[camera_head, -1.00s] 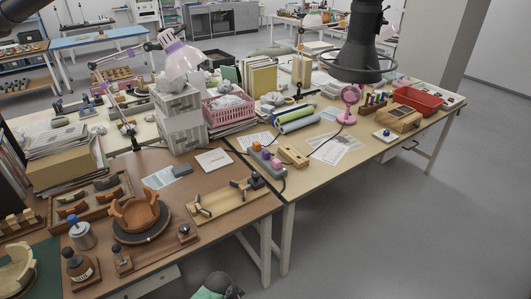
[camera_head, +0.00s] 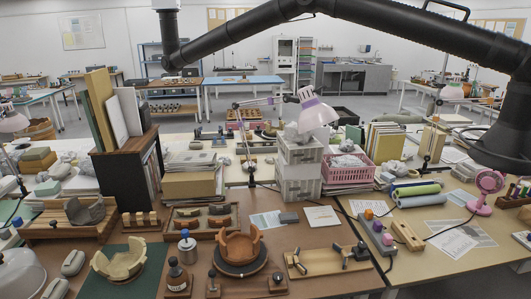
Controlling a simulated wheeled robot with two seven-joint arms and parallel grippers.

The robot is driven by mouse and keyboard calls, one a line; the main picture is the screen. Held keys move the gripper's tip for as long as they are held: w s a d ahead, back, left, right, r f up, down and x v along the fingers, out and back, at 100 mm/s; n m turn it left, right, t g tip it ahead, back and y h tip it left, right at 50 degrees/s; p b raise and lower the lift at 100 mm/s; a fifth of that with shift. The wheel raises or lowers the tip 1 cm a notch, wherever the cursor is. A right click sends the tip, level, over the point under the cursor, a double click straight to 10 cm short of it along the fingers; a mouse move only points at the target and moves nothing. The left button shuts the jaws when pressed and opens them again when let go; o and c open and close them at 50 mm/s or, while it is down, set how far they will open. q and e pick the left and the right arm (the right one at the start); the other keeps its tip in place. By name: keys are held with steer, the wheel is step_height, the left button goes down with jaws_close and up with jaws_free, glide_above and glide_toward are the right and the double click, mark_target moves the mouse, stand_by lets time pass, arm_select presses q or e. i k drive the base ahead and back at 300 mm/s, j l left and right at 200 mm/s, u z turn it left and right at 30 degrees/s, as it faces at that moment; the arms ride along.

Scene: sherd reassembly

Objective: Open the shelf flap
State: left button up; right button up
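A small dark brown shelf (camera_head: 119,182) stands on the left part of the workbench. Tall boards and folders (camera_head: 101,105) stand upright on its top. Its broad dark side faces me, and upright papers or files (camera_head: 153,172) show in its narrow right side. I cannot make out a separate flap or whether one is open or shut. Neither of my grippers is in view.
The brown bench (camera_head: 330,212) holds a terracotta bowl (camera_head: 238,246) on a dark round stand, a pale sherd bowl (camera_head: 119,264) on a green mat (camera_head: 97,288), and a stack of papers and a box (camera_head: 192,184). A black extraction arm (camera_head: 400,22) crosses above.

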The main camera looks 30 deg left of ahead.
mark_target(92, 231)
steer(key=u, duration=2.35)
steer(key=i, duration=0.3)
